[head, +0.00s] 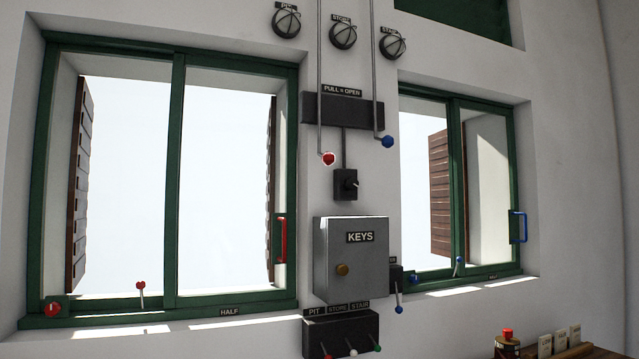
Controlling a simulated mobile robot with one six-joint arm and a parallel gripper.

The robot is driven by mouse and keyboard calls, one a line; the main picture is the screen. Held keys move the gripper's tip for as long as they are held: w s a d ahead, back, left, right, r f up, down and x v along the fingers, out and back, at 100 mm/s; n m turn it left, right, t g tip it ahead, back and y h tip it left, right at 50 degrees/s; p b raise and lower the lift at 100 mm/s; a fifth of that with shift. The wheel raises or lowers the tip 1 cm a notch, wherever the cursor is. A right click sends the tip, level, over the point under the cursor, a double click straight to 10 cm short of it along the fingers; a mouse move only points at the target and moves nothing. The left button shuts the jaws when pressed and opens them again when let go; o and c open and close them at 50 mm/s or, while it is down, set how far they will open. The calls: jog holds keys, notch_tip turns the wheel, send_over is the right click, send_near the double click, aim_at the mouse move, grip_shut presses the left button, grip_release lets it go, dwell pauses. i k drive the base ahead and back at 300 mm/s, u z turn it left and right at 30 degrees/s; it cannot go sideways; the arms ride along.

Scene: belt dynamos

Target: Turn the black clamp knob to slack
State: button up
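No knob marked slack can be made out in the head view. A small black box with a dark rotary knob (350,184) and a pale mark sits on the wall between the two windows, below the PULL = OPEN plate. I cannot tell whether this is the clamp knob or how it is set. A second black box (397,278) with a blue-tipped lever is at the lower left of the right window; its label is partly hidden by the keys cabinet. My gripper is not in view.
Two green-framed windows (173,180) flank a grey KEYS cabinet (350,260) with a brass knob. Below it is a switch box (341,330) labelled PIT, STORE, STAIR. Rods end in red (328,159) and blue (387,141) balls. A wooden surface (585,352) holds small items at lower right.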

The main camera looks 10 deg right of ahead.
aim_at(351, 184)
jog(key=z, duration=0.2)
jog(key=i, duration=0.9)
jog(key=u, duration=0.1)
